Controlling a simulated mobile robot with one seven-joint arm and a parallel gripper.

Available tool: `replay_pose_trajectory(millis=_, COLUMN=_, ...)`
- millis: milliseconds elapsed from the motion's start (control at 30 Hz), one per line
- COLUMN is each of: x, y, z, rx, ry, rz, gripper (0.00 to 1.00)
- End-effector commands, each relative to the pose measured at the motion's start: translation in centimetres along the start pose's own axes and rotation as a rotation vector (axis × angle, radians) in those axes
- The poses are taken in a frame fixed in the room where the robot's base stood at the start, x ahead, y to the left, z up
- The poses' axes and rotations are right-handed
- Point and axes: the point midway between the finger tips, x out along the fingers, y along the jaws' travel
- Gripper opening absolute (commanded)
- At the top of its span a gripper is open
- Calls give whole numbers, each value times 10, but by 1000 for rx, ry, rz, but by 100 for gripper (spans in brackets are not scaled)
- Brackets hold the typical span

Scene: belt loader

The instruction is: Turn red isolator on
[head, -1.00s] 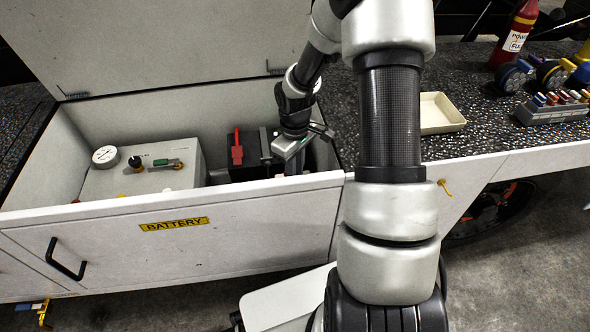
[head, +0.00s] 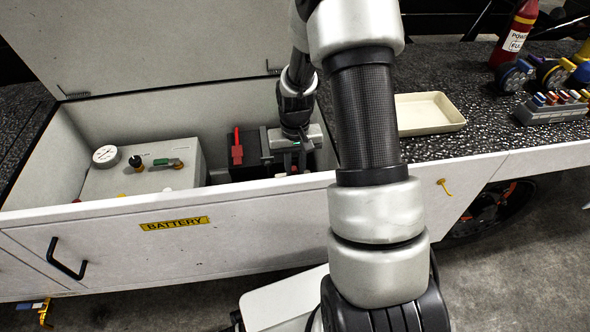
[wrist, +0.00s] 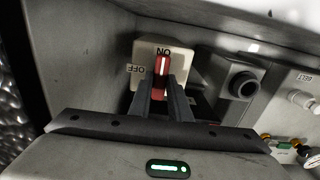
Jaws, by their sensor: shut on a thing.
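In the wrist view the red isolator handle (wrist: 162,66) stands on a pale square plate (wrist: 180,60) marked ON at the top and OFF at the left. The white line on the handle points up toward the ON mark. My gripper (wrist: 161,88) is shut on the red handle, with one dark finger on each side. In the head view my gripper (head: 296,160) is down inside the right end of the open battery box. The isolator is mostly hidden there by my gripper and the box front.
The battery box (head: 105,215) has its lid up. A dark battery with a red terminal piece (head: 237,149) sits left of my gripper. A grey unit with a gauge (head: 106,156) is further left. A cream tray (head: 425,114) lies on the right worktop.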

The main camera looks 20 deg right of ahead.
Motion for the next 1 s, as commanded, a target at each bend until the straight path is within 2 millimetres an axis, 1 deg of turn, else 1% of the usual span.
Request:
replay_pose_trajectory(millis=200, x=0, y=0, z=-1, rx=32, ry=2, rz=0, gripper=0)
replay_pose_trajectory(millis=567, x=0, y=0, z=-1, rx=36, ry=2, rz=-1, gripper=0)
replay_pose_trajectory(millis=600, x=0, y=0, z=-1, rx=36, ry=2, rz=-1, gripper=21)
replay_pose_trajectory(millis=700, x=0, y=0, z=-1, rx=35, ry=2, rz=-1, gripper=36)
replay_pose_trajectory(millis=1000, x=-1, y=0, z=0, rx=33, ry=1, rz=0, gripper=36)
